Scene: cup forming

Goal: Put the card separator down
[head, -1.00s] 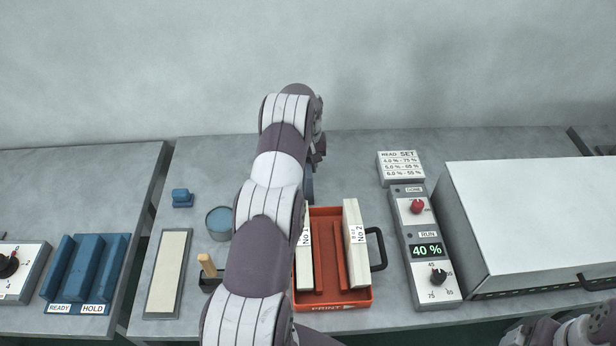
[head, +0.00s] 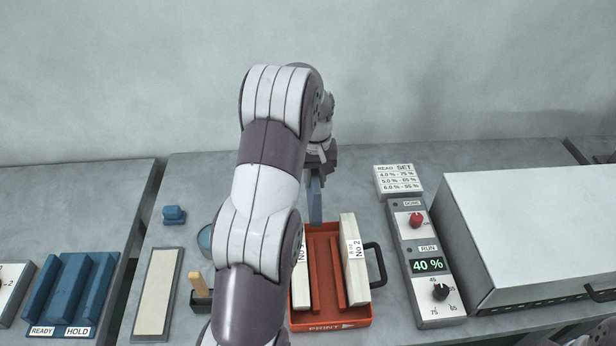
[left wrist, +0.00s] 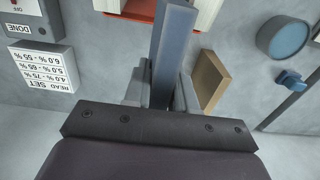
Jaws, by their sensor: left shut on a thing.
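My left gripper (head: 318,158) is shut on the card separator (head: 315,201), a thin blue-grey bar. It hangs upright at the back end of the red tray (head: 325,228). In the left wrist view the separator (left wrist: 173,45) stands between the two fingers (left wrist: 162,88) and reaches toward the tray. I cannot tell whether its lower end touches anything. The tray holds a pale block marked No 2 (head: 354,265) at right and another pale block (head: 301,280) at left, partly hidden by my arm. My right gripper is not in view.
A control box (head: 428,265) reading 40 % and a large white box (head: 540,225) stand at right. At left are a pale pad (head: 155,295), a small blue piece (head: 174,215) and a blue rack (head: 72,285).

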